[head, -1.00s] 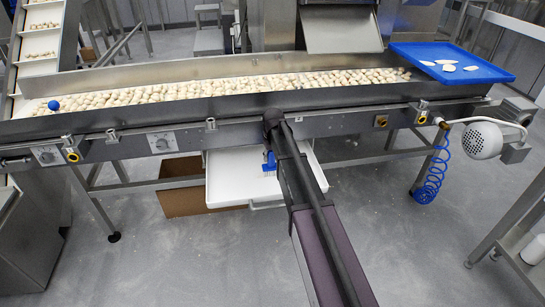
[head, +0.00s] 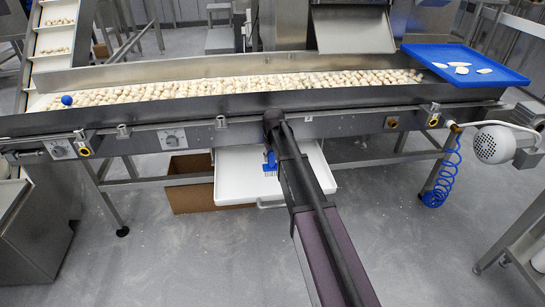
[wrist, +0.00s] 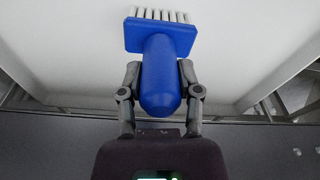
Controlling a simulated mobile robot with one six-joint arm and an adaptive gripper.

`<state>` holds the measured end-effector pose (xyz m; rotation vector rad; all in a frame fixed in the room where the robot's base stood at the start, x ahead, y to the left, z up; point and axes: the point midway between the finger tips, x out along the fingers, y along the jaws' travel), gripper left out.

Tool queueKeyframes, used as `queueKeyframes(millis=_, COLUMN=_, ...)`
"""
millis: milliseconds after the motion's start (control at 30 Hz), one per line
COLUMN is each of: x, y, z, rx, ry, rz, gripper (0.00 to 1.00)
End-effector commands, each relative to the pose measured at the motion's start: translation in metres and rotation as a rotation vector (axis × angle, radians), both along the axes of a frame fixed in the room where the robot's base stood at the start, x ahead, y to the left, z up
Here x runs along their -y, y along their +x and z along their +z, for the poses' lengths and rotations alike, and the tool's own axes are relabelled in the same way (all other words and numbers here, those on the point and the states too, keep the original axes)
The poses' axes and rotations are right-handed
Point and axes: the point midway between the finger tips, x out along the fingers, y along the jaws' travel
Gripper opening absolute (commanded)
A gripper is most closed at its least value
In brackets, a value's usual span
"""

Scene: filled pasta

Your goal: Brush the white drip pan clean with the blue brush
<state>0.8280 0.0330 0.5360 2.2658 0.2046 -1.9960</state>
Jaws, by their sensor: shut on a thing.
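The blue brush (wrist: 160,75) is held in my gripper (wrist: 160,75), whose two fingers close on either side of its handle in the wrist view. Its pale bristles point away from the gripper, toward the white pan surface; I cannot tell whether they touch it. In the head view the brush (head: 270,160) shows just left of my arm, over the white drip pan (head: 238,182). The pan sits under the conveyor, with its front part showing. My arm hides part of the pan's right side, and the conveyor hides its back.
The conveyor (head: 250,118) full of filled pasta runs above the pan. A cardboard box (head: 190,195) stands behind and left of the pan. A blue tray (head: 470,62) lies at the conveyor's right end. A coiled blue hose (head: 440,180) hangs at the right. Floor in front is clear.

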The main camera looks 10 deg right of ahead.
Motion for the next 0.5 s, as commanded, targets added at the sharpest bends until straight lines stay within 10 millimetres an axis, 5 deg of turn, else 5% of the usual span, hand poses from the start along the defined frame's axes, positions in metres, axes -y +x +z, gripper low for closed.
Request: queueKeyframes(millis=500, x=-0.031, y=0.001, z=0.001, rx=-0.001, ry=0.002, rz=0.002, gripper=0.0)
